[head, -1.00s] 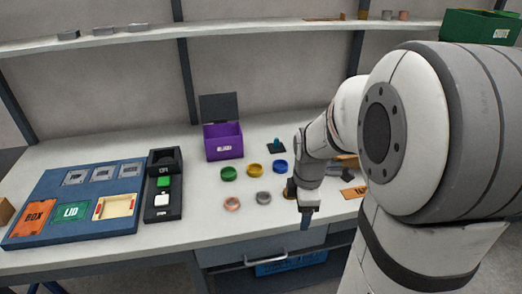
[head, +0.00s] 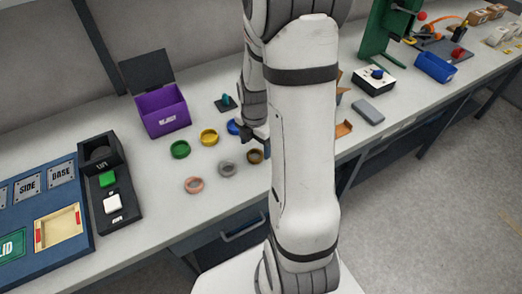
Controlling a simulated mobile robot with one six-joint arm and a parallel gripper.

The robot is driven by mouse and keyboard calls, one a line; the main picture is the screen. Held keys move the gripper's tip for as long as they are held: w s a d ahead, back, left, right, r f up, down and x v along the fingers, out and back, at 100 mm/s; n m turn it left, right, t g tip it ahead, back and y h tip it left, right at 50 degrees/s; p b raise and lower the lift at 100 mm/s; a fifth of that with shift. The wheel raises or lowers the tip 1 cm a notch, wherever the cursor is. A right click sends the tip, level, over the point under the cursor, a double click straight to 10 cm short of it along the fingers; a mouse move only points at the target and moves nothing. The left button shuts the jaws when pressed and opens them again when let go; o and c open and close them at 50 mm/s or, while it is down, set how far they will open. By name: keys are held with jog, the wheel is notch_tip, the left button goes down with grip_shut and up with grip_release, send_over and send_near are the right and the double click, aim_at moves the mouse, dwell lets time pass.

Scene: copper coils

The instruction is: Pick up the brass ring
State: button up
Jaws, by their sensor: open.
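The brownish-gold ring that looks like the brass ring (head: 255,156) lies on the white bench, at the right end of the front row of rings. A grey ring (head: 227,169) and a pinkish copper ring (head: 194,185) lie to its left. My gripper (head: 250,138) is partly in view just behind and above the brass ring, open, with nothing seen between its fingers. My arm hides part of the gripper and the bench right of the ring.
Green (head: 180,150), yellow (head: 209,137) and blue (head: 232,127) rings form the row behind. A purple lidded box (head: 163,112) stands behind them. A black unit with buttons (head: 109,186) and a blue tray (head: 78,257) are at left. The bench front is clear.

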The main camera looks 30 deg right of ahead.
aim_at(255, 157)
notch_tip(255, 157, down, 3)
jog(key=shift+a+f, duration=0.1)
jog(key=shift+a, duration=0.05)
jog(key=c, duration=1.2)
